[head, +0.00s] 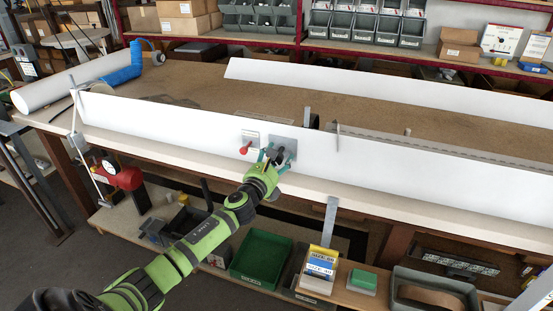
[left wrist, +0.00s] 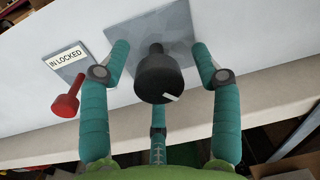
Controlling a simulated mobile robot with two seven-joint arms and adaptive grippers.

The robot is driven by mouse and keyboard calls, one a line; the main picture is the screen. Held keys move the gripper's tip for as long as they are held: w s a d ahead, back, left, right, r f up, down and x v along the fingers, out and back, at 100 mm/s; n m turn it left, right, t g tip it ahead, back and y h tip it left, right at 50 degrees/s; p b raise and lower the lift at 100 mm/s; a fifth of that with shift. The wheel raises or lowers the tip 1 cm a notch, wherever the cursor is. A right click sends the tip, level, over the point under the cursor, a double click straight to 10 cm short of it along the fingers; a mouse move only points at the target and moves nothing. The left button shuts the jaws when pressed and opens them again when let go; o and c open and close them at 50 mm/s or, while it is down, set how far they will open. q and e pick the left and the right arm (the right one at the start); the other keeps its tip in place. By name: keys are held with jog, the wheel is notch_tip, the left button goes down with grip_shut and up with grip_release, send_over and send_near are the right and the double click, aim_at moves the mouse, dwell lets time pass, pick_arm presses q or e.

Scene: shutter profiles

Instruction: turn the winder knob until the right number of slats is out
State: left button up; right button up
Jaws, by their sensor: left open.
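The winder knob (left wrist: 155,76) is a black round knob with a white mark on its rim, on a grey plate (left wrist: 178,32) fixed to a long white panel (head: 180,118). In the head view the knob is mostly hidden by my left gripper (head: 277,157). My left gripper is open, with teal fingers on both sides of the knob and one below it. In the left wrist view I see gaps between the side fingers and the knob; I cannot tell whether the lower finger touches. I cannot identify any slats that are out. My right gripper is not in view.
Left of the knob is a red-headed pin or lever (left wrist: 66,98) beside a label plate reading "IN LOCKED" (left wrist: 66,60). The panel stands along the bench's front edge. A red gauge device (head: 126,176) hangs at left. A green bin (head: 262,258) sits on the lower shelf.

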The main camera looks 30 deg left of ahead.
pick_arm(q)
jog(key=c, duration=1.2)
jog(key=shift+o, duration=0.2)
jog(key=shift+n, duration=0.3)
